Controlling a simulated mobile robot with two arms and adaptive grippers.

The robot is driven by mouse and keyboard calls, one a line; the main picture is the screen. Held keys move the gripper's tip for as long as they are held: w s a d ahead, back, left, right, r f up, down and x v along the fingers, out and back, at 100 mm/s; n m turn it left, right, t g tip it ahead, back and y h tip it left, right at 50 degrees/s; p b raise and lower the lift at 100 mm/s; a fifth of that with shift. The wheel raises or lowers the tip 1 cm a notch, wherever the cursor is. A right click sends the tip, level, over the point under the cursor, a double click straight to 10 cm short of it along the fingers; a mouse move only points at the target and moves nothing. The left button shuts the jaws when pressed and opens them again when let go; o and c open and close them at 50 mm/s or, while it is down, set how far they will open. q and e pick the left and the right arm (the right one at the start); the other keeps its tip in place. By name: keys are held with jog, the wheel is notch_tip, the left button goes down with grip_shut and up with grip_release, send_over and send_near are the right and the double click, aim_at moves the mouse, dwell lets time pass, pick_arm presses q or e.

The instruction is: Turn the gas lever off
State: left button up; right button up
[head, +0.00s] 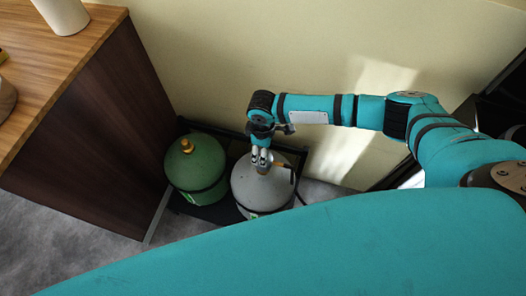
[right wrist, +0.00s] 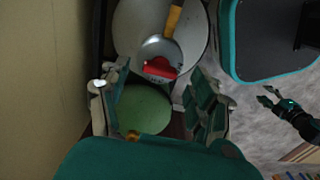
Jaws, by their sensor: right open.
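The grey gas cylinder (head: 250,196) stands on the floor by the wall. In the right wrist view, the top of the grey cylinder (right wrist: 137,25) shows a round metal fitting with a red part (right wrist: 160,68) and a yellow handle (right wrist: 174,18), which I take to be the lever. The yellow handle (head: 292,178) also shows in the head view, right of the fitting. My right gripper (head: 261,160) points down over the fitting, its fingers apart; I cannot tell whether they touch it. My left gripper (right wrist: 267,96) shows only in the right wrist view, small, with its fingers apart.
A green cylinder (head: 195,172) with a brass top stands left of the grey one; both are in a dark rack against the wall. A wood-topped cabinet (head: 90,110) is at the left. Grey floor (head: 75,235) lies free in front of the cabinet.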

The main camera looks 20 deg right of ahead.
jog(key=shift+f, duration=0.85)
jog(key=shift+c, duration=0.4)
jog(key=c, duration=1.1)
jog(key=shift+s+r+m+p, duration=0.1)
jog(key=shift+r+m+p, duration=0.05)
jog(key=shift+m+p, duration=0.55)
jog(key=m+p, duration=0.4)
jog(key=shift+r+p, duration=0.1)
jog(key=shift+p, duration=0.3)
jog(key=m+p, duration=0.2)
jog(key=shift+m, duration=0.3)
jog(key=m+p, duration=0.3)
jog(key=m, duration=0.2)
jog(key=shift+a+p, duration=0.1)
jog(key=shift+p, duration=0.3)
jog(key=shift+f+m+p, duration=0.2)
jog(key=shift+m+p, duration=0.75)
jog(key=shift+m, duration=1.45)
